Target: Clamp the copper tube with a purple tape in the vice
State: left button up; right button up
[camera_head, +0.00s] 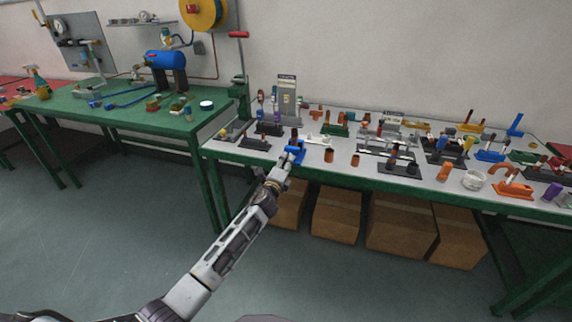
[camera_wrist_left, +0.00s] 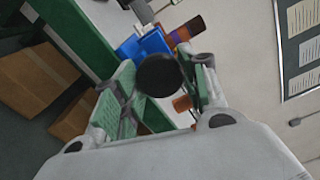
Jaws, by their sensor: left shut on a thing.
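The blue vice (camera_head: 299,155) stands at the front edge of the grey table, at the end of my left arm. In the left wrist view the blue vice (camera_wrist_left: 146,45) is just beyond my fingers. A copper-brown tube (camera_wrist_left: 194,26) with a dark purplish band lies at the vice, partly hidden; I cannot tell whether the jaws grip it. My left gripper (camera_head: 287,166) is at the front of the vice. In the wrist view its fingers (camera_wrist_left: 163,92) are closed around a round black knob (camera_wrist_left: 158,75), apparently the vice's handle. My right gripper is not in view.
The grey table (camera_head: 311,160) holds many small fixtures and tubes right of the vice. Short copper pieces (camera_head: 329,156) stand close by on the right. Cardboard boxes (camera_head: 336,215) sit under the table. A green table (camera_head: 120,113) stands left. The floor in front is clear.

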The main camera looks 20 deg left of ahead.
pick_arm(q)
jog(key=shift+m, duration=0.3)
jog(key=shift+m+p, duration=0.4)
jog(key=shift+m, duration=0.6)
jog(key=shift+f, duration=0.1)
jog(key=o, duration=1.1)
jog(key=shift+c, duration=0.2)
jog(key=n+b, duration=0.1)
jog(key=n, duration=0.4)
jog(key=shift+n, duration=0.3)
